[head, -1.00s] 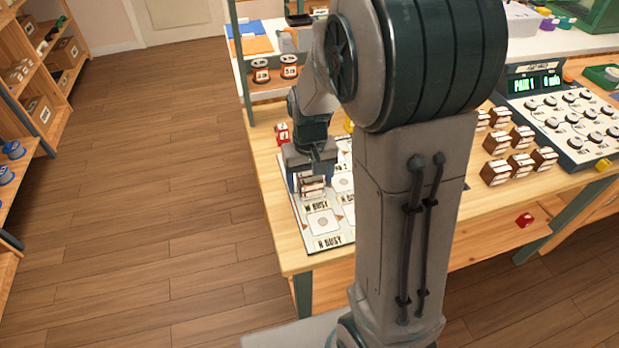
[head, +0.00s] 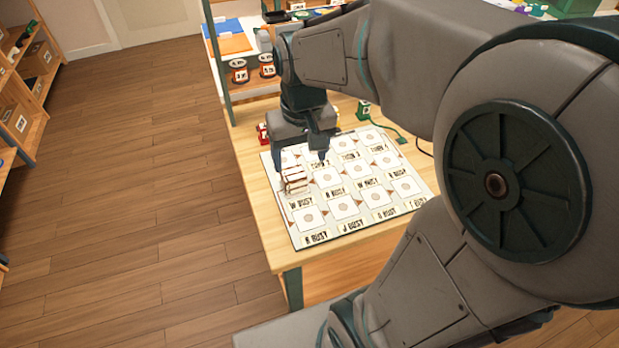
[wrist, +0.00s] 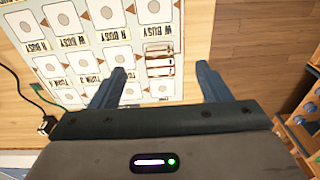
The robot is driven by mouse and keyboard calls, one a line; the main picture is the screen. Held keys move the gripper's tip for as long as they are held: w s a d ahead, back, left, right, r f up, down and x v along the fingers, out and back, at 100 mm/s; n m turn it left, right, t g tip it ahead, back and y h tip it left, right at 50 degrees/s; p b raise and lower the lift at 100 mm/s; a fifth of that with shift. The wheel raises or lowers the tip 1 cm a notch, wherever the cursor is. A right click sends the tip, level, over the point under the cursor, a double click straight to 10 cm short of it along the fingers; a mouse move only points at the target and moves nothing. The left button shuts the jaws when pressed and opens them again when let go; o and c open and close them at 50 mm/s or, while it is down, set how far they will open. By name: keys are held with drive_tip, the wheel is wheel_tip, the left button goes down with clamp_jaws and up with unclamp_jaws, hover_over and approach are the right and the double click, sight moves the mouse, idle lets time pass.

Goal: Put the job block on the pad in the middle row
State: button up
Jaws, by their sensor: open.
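The job block (head: 295,179), white-topped with brown sides, stands on the printed board (head: 293,232) at the left end of its middle row, above a "W BUSY" label. In the wrist view the block (wrist: 160,66) shows between and beyond the two fingertips, covering most of its pad. My gripper (head: 302,162) is open and empty just above and behind the block, pointing down; the wrist view also shows its fingers (wrist: 160,72) spread, with a gap on both sides of the block. The other middle-row pads, such as this one (head: 327,177), are bare.
A small red object (head: 262,134) stands by the board's far left corner. A green device (head: 364,110) with a cable is behind the board. My arm hides the table's right side.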

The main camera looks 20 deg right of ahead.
drive_tip(key=s+f+t, duration=0.1)
drive_tip(key=s, duration=0.7)
drive_tip(key=shift+a+f, duration=0.15)
